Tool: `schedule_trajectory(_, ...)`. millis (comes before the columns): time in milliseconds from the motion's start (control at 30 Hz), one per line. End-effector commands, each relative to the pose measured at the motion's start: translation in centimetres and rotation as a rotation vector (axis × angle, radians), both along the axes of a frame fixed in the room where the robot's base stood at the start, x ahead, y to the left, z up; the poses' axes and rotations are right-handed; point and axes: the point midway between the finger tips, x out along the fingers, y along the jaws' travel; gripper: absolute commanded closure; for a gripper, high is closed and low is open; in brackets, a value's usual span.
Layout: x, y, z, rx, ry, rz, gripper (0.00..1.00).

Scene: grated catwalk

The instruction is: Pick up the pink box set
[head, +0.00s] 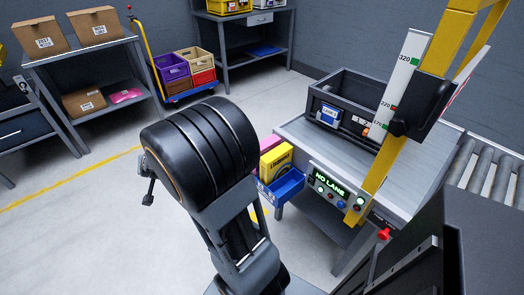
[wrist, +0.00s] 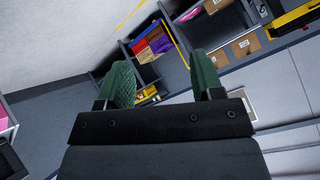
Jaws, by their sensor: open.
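A pink box (head: 269,143) stands beside a yellow box (head: 276,162) at the left end of the grey workbench, above an open blue drawer or bin (head: 287,186). My arm hides part of both boxes. In the wrist view, my gripper (wrist: 163,70) has two green fingers spread wide apart with nothing between them. It is well away from the boxes and faces the shelving. A pink thing (wrist: 3,122) at the left edge of the wrist view is cut off, and I cannot tell what it is.
A flat pink package (head: 125,95) and cardboard boxes (head: 94,25) are on the shelf unit at left. A trolley holds coloured crates (head: 194,61). The floor at left is clear.

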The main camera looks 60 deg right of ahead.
Motion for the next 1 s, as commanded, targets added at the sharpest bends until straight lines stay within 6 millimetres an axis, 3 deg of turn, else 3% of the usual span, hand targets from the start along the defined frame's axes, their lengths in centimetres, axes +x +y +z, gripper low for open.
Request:
schedule_trajectory(33,0.3,-3.5,0.7,-0.028,-0.014,-0.145,0.39)
schedule_trajectory(100,-0.4,-8.1,0.1,-0.087,-0.026,-0.364,0.39)
schedule_trajectory(200,-3.3,-13.5,-0.9,-0.190,0.009,-0.645,0.39)
schedule_trajectory(300,-7.0,-17.0,-1.8,-0.294,0.078,-0.873,0.39)
schedule_trajectory(433,-11.2,-19.2,-2.5,-0.405,0.175,-1.077,0.39)
schedule_trajectory(600,-14.5,-20.4,-3.1,-0.487,0.259,-1.209,0.39)
schedule_trajectory(1000,-17.0,-26.1,-5.7,-0.505,0.277,-1.237,0.39)
